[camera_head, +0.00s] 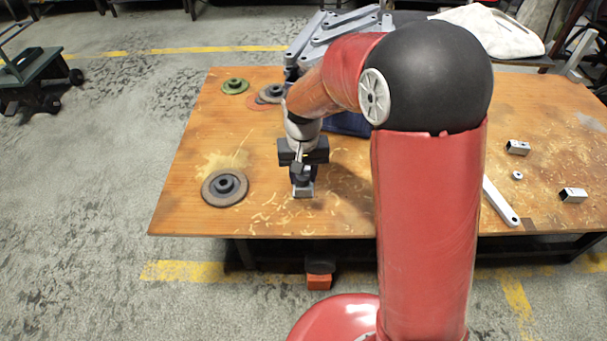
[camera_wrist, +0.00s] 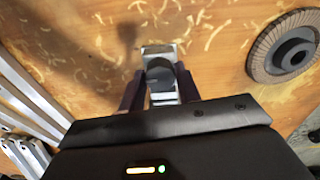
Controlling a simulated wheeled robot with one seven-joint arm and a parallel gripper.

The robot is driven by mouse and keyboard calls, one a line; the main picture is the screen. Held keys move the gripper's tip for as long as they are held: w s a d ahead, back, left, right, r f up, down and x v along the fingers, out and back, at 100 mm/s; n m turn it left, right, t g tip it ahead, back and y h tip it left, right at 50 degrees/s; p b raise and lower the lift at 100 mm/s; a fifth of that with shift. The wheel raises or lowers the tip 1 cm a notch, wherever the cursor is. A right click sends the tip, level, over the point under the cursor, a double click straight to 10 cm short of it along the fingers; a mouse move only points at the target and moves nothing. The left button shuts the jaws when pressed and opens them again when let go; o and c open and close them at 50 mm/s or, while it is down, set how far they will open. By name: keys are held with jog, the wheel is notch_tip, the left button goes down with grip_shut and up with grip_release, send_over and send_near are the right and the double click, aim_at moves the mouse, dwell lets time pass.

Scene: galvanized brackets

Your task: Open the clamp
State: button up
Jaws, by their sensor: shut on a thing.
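The clamp (camera_head: 303,191) is a small grey metal piece near the front edge of the wooden table. In the wrist view the clamp (camera_wrist: 158,50) has a pale metal body with a dark round knob (camera_wrist: 159,72) on top. My gripper (camera_head: 301,175) reaches down onto it from above. In the wrist view my gripper's dark fingers (camera_wrist: 159,84) stand on either side of the knob and are shut on it. The fingers hide part of the clamp, so its jaw gap does not show.
A grinding disc (camera_head: 225,188) lies left of the clamp, with smaller discs (camera_head: 235,86) farther back. Grey brackets (camera_head: 330,27) are stacked behind my arm. A flat bar (camera_head: 502,205) and small metal blocks (camera_head: 573,195) lie at the right. Wood shavings surround the clamp.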

jog(key=n, duration=0.4)
jog(key=shift+r+n+p, duration=0.1)
jog(key=shift+n+p, duration=0.2)
jog(key=shift+p, duration=0.05)
jog(key=n+p, duration=0.1)
jog(key=n, duration=0.4)
jog(key=n+p, duration=0.1)
jog(key=n, duration=0.2)
jog(key=shift+r+p, duration=0.1)
jog(key=shift+p, duration=0.3)
jog(key=n, duration=0.5)
jog(key=shift+f, duration=0.2)
jog(key=o, duration=0.9)
